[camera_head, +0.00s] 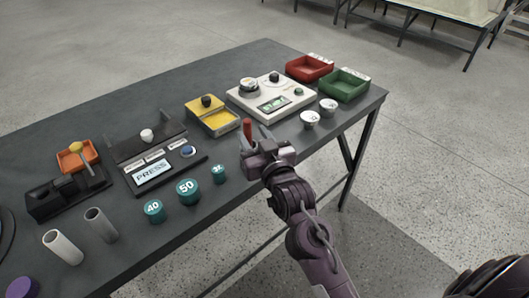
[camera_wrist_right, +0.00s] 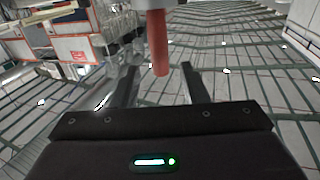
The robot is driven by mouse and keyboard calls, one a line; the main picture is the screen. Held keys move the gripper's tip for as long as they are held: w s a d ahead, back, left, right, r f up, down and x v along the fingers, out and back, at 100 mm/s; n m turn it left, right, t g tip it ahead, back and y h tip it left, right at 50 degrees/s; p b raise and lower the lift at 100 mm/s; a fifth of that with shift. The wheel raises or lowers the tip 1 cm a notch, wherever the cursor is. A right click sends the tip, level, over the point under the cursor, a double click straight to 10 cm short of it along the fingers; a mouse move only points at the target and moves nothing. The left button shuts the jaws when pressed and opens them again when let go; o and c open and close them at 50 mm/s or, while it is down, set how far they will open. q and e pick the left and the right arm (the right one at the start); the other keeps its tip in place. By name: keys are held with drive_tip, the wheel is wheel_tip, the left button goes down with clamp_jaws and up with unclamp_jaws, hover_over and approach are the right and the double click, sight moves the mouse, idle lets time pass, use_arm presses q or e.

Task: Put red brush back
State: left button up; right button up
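The red brush (camera_head: 247,127) shows as a short upright red handle near the table's right front, between the yellow tray and my right gripper. In the right wrist view its red handle (camera_wrist_right: 159,45) hangs from a pale grey part at the top edge, with its free end between the fingertips. My right gripper (camera_head: 255,138) is open, its two fingers on either side of the handle. In the wrist view a gap shows between the handle and each finger (camera_wrist_right: 160,80). The brush's lower part is hidden in the head view. My left gripper is not in view.
The dark table (camera_head: 180,92) holds a yellow tray (camera_head: 226,121), white scale (camera_head: 240,105), red bin (camera_head: 298,72), green bin (camera_head: 336,90), two small white cups (camera_head: 310,121), a PRESS device (camera_head: 168,173), teal weights (camera_head: 188,191) and grey tubes (camera_head: 64,247). The back left tabletop is clear.

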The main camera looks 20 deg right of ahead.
drive_tip(key=s+d+f+n+g, duration=0.1)
drive_tip(key=s+f+g, duration=0.65)
drive_tip(key=s, duration=0.45)
drive_tip(key=s+d+f+n+g, duration=0.1)
drive_tip(key=s+f+g, duration=0.6)
drive_tip(key=s+f, duration=0.3)
drive_tip(key=s+f+g+p, duration=0.1)
drive_tip(key=s+f+p, duration=0.1)
drive_tip(key=f, duration=1.1)
drive_tip(key=s+f+p, duration=0.2)
drive_tip(key=f+p, duration=0.1)
drive_tip(key=f, duration=1)
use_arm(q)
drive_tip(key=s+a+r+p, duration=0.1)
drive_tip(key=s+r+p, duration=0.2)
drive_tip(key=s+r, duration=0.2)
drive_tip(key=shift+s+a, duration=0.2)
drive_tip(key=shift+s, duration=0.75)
use_arm(e)
drive_tip(key=s+d+f, duration=0.1)
drive_tip(key=s+f, duration=0.5)
drive_tip(key=s, duration=0.3)
drive_tip(key=s+d+f+g, duration=0.1)
drive_tip(key=s+d+f, duration=0.1)
drive_tip(key=s+f, duration=0.4)
drive_tip(key=s, duration=0.4)
drive_tip(key=shift+d+f+h, duration=0.2)
drive_tip(key=shift+f+h, duration=0.1)
drive_tip(key=shift+f, duration=0.05)
